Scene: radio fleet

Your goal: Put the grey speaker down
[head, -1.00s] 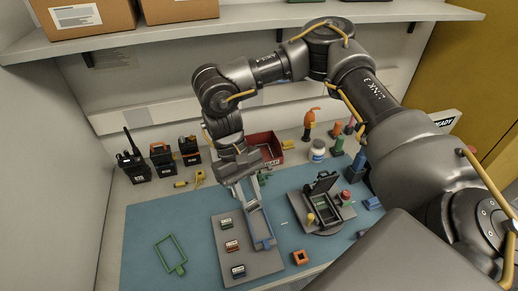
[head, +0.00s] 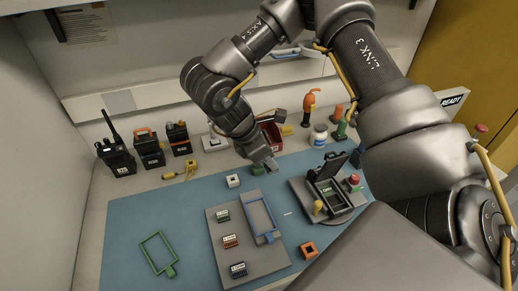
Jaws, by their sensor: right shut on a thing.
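My right gripper (head: 268,161) hangs over the back edge of the blue mat, in front of the red bin. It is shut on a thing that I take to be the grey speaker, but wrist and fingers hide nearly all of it. A small pale block (head: 233,181) with a dark square on top sits on the mat just left of the gripper. A green piece (head: 257,169) lies close below the gripper, partly covered; I cannot tell whether they touch. My left gripper is not in view.
The blue mat (head: 130,225) carries a grey tray (head: 240,264) with a blue frame, a green frame (head: 158,252), an orange block (head: 308,250) and an open fixture (head: 330,190). Several radios (head: 118,155) stand back left. The red bin (head: 273,136) is behind the gripper.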

